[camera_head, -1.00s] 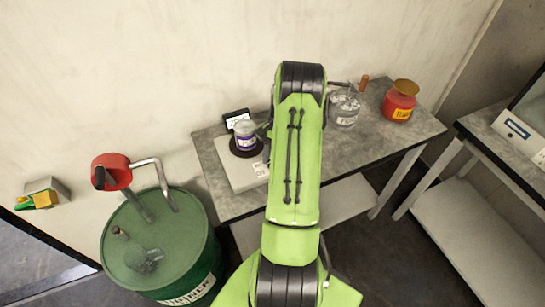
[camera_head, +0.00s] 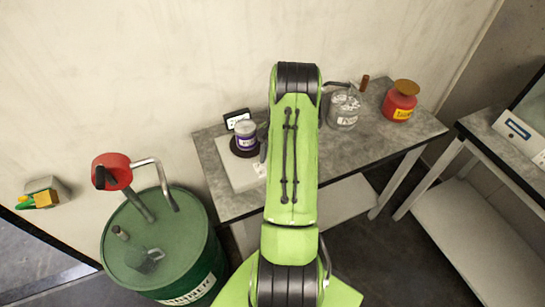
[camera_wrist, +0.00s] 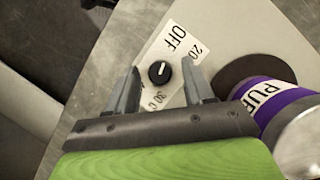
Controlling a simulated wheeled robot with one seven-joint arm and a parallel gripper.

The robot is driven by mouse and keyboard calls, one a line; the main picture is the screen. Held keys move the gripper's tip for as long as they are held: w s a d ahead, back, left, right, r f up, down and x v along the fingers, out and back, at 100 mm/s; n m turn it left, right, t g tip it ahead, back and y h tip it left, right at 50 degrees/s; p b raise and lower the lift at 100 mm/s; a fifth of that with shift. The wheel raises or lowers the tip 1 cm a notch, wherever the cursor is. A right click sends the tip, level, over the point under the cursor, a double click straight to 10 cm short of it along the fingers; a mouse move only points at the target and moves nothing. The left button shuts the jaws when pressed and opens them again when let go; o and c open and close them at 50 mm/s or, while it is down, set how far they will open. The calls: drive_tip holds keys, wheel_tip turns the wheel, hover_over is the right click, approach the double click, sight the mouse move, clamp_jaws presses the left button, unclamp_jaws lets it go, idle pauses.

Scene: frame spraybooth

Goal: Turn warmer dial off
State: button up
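The warmer (camera_head: 224,160) is a pale flat box on the grey table, with a dark round plate (camera_wrist: 238,72) bearing a purple-labelled can (camera_wrist: 272,98). Its black dial (camera_wrist: 159,73) with a white pointer line shows in the wrist view, on a white label reading OFF, 20 and 30. The pointer lies roughly along the picture's vertical; its exact setting is hard to tell. My gripper (camera_wrist: 160,84) is open, its two grey fingers either side of the dial with gaps showing. Whether the fingertips are level with the dial is unclear.
A glass jar (camera_head: 343,107) and a red pot (camera_head: 400,101) stand on the table (camera_head: 385,140) to the right. A small dark-framed display (camera_head: 237,118) is behind the can. A green drum (camera_head: 165,240) with a red-headed pump stands at left. The can is close beside my right finger.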

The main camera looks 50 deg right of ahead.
drive_tip(key=p+v, duration=0.2)
drive_tip(key=v, duration=1.3)
drive_tip(key=shift+d+r, duration=0.2)
drive_tip(key=shift+r, duration=0.1)
drive_tip(key=shift+w, duration=0.1)
